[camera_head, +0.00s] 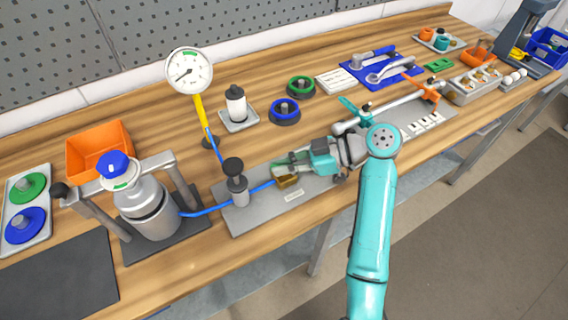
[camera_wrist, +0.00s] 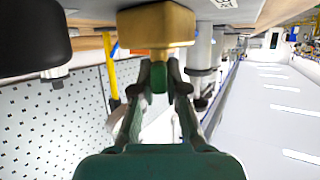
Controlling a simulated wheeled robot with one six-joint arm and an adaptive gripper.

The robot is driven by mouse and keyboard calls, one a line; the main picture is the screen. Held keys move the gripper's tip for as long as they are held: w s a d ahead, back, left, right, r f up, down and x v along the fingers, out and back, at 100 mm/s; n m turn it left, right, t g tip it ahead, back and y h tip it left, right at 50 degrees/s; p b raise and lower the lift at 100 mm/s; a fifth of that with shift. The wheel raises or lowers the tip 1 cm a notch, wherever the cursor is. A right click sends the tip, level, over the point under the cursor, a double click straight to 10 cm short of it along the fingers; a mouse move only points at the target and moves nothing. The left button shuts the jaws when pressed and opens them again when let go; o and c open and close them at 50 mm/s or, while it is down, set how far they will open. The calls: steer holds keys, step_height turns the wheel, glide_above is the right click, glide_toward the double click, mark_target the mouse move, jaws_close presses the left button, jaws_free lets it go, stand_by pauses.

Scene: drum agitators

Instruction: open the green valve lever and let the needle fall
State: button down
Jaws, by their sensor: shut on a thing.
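My gripper (camera_head: 283,168) is at the brass valve block (camera_head: 288,182) on the grey plate, at the end of the blue hose. In the wrist view my gripper (camera_wrist: 158,78) is shut on a small green piece, the green valve lever (camera_wrist: 158,80), just beside the brass block (camera_wrist: 155,25). In the head view my fingers mostly hide this lever. The round white gauge (camera_head: 189,72) stands on a yellow stem; its dark needle points to the lower left, its reading too small to tell.
A black-knobbed post (camera_head: 234,181) stands left of my gripper. A steel vessel (camera_head: 149,209) and orange bin (camera_head: 98,150) are farther left. Bare wood lies behind the plate.

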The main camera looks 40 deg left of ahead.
steer(key=shift+n+g+h, duration=0.4)
steer(key=shift+n, duration=0.1)
steer(key=c, duration=1.2)
jaws_free()
step_height(320, 180, up, 10)
steer(key=shift+f, duration=0.1)
